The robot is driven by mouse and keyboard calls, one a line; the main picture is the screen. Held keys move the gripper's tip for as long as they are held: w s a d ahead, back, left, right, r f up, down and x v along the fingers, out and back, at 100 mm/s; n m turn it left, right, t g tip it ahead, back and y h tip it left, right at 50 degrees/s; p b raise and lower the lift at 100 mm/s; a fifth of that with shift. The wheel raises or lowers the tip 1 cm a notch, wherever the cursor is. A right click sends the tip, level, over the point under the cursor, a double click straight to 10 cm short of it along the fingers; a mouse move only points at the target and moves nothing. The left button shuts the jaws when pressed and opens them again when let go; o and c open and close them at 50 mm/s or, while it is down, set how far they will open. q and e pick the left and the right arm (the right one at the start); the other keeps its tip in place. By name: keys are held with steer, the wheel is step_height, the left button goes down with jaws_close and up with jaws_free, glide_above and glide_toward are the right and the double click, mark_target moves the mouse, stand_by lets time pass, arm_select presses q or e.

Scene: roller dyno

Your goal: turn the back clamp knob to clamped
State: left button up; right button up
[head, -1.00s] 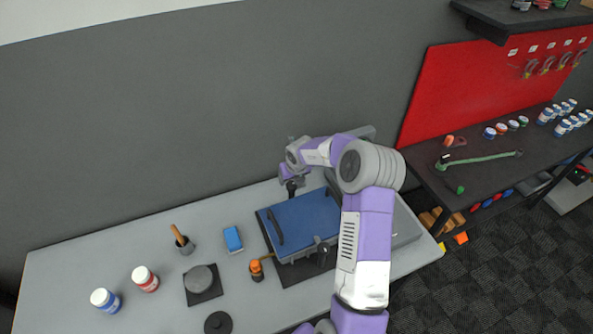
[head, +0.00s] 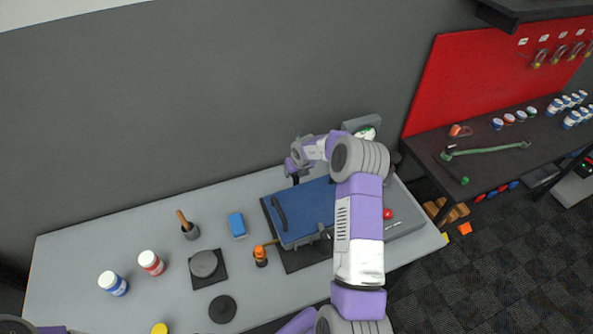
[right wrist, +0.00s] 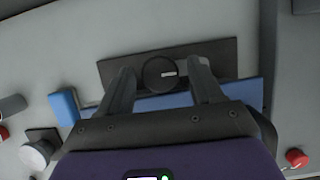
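The back clamp knob (right wrist: 160,74) is a dark round knob with a small white mark, seen in the right wrist view on a dark plate (right wrist: 226,58) behind the blue cover. My right gripper (right wrist: 162,68) is open, with one finger on each side of the knob and small gaps showing. Whether its fingertips reach down to the knob's height I cannot tell. In the head view my right gripper (head: 295,179) is at the back edge of the blue cover (head: 305,208), and the knob is hidden. My left gripper is not in view.
A red button (head: 388,213) is on the grey unit right of my arm, with a display (head: 362,128) behind.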

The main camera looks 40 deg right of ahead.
steer(key=c, duration=0.9)
steer(key=shift+m, duration=0.3)
steer(key=m, duration=0.1)
steer(key=m+h+b, duration=0.1)
steer(key=m, duration=0.1)
steer(key=shift+w+a+m+g, duration=0.1)
steer(key=shift+a+m+g, duration=0.05)
steer(key=shift+m+g, duration=0.2)
steer(key=m+g+h+b, duration=0.1)
steer(key=m, duration=0.2)
steer(key=shift+m, duration=0.25)
steer(key=m+g, duration=0.1)
steer(key=m, duration=0.1)
steer(key=m+g+h, duration=0.1)
steer(key=m, duration=0.2)
steer(key=shift+w+a+b, duration=0.1)
steer(key=shift+w+b, duration=0.1)
steer(key=shift+b, duration=0.15)
steer(key=shift+w+m+g, duration=0.1)
steer(key=shift+m+g, duration=0.85)
steer(key=shift+m, duration=1.55)
